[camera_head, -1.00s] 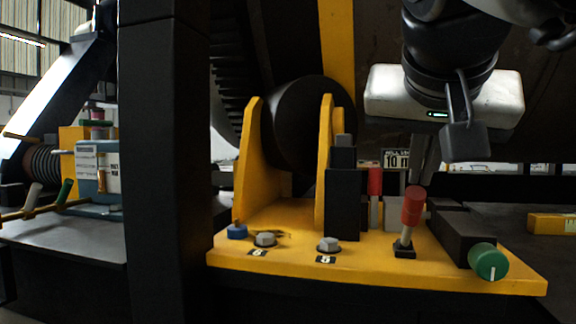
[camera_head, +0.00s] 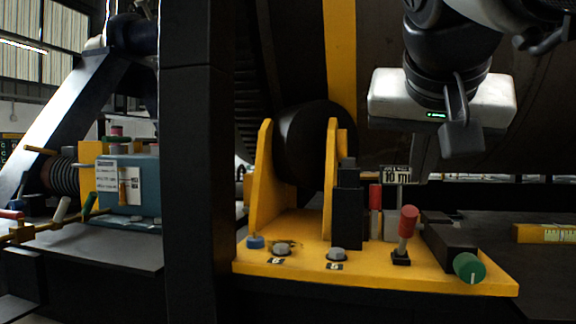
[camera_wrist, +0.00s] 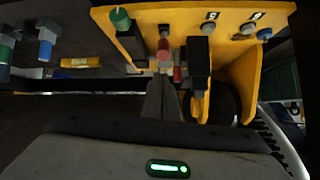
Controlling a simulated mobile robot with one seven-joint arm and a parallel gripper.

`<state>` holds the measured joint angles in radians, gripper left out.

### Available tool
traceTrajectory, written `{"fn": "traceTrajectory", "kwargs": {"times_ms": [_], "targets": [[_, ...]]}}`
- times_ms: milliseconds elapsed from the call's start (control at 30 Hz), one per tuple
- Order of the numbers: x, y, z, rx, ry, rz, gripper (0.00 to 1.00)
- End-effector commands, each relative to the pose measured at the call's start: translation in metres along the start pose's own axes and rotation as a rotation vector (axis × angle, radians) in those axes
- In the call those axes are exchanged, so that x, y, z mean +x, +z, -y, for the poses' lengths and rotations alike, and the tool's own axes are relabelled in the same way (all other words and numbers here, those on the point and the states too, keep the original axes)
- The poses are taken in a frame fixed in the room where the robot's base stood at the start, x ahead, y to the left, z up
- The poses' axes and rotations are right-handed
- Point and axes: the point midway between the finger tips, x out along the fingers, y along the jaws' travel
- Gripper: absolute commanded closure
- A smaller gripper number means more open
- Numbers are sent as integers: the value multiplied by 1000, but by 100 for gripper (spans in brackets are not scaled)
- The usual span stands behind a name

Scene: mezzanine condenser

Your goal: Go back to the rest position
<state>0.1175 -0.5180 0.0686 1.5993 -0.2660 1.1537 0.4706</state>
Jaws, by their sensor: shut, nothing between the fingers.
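My gripper shows at the upper right of the head view, with its white hand high above the yellow bracket and its grey fingers (camera_head: 418,165) pointing down. In the wrist view the dark fingers (camera_wrist: 162,97) are together in the middle, with nothing between them. In the head view they hang in front of the dark drum and overlap the area by a small "10" sign (camera_head: 396,174). Whether they touch anything behind cannot be told.
A yellow bracket (camera_head: 300,262) carries bolts, a red-handled lever (camera_head: 407,222) and a green knob (camera_head: 469,267). A black post (camera_head: 195,180) stands left of it. A blue-grey box (camera_head: 135,188) sits further left. A yellow block (camera_head: 545,233) lies at right.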

Motion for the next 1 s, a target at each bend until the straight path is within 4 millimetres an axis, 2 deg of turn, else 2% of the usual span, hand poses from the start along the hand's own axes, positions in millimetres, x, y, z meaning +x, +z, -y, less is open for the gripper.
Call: {"fn": "traceTrajectory", "kwargs": {"times_ms": [167, 267, 367, 533, 600, 800, 933, 967, 1000], "targets": [[0, 0, 0, -1, 0, 1, 100], [8, 13, 0, -23, -5, 23, 100], [28, 50, 2, -83, -25, 85, 100], [72, 155, 0, -231, -92, 242, 100], [84, 194, -1, -280, -120, 294, 100], [105, 287, -10, -377, -186, 411, 100], [113, 341, -18, -425, -223, 474, 100], [108, 338, -17, -432, -229, 480, 100], [96, 317, -14, -429, -227, 473, 100]]}}
